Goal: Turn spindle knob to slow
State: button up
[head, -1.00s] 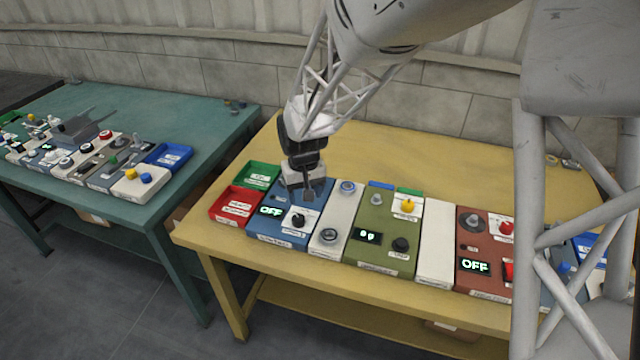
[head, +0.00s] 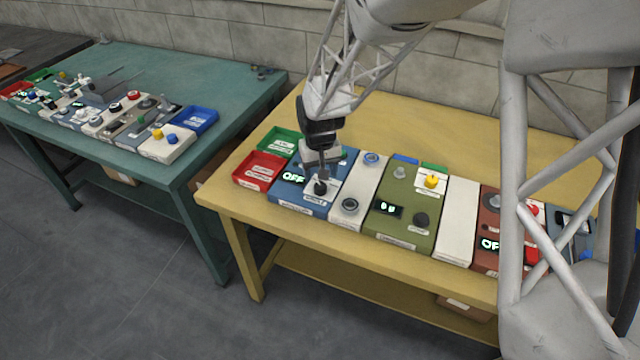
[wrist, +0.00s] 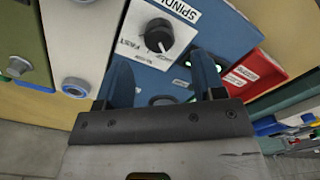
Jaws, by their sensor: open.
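The spindle knob (wrist: 159,35) is a black round knob with a white pointer line, on a white plate of the blue module. In the wrist view its plate reads "FAST" on one side, and a partly cut "SPIND..." label sits by it. The pointer's exact setting is hard to tell. In the head view the blue module (head: 290,195) shows a lit "OFF" display, and the knob (head: 320,188) is just below my gripper (head: 322,172). In the wrist view my gripper (wrist: 165,75) has its two fingers apart with nothing between them; the knob lies beyond the fingertips.
Red (head: 259,171) and green (head: 281,141) trays stand left of the blue module. A white module (head: 357,190) and an olive module (head: 402,215) with a yellow knob stand to its right. The yellow table (head: 500,130) is bare behind the modules.

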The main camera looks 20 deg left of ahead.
aim_at(320, 185)
jog(key=shift+f, duration=2.7)
jog(key=shift+c, duration=0.3)
jog(key=c, duration=0.9)
jog(key=shift+o, duration=0.2)
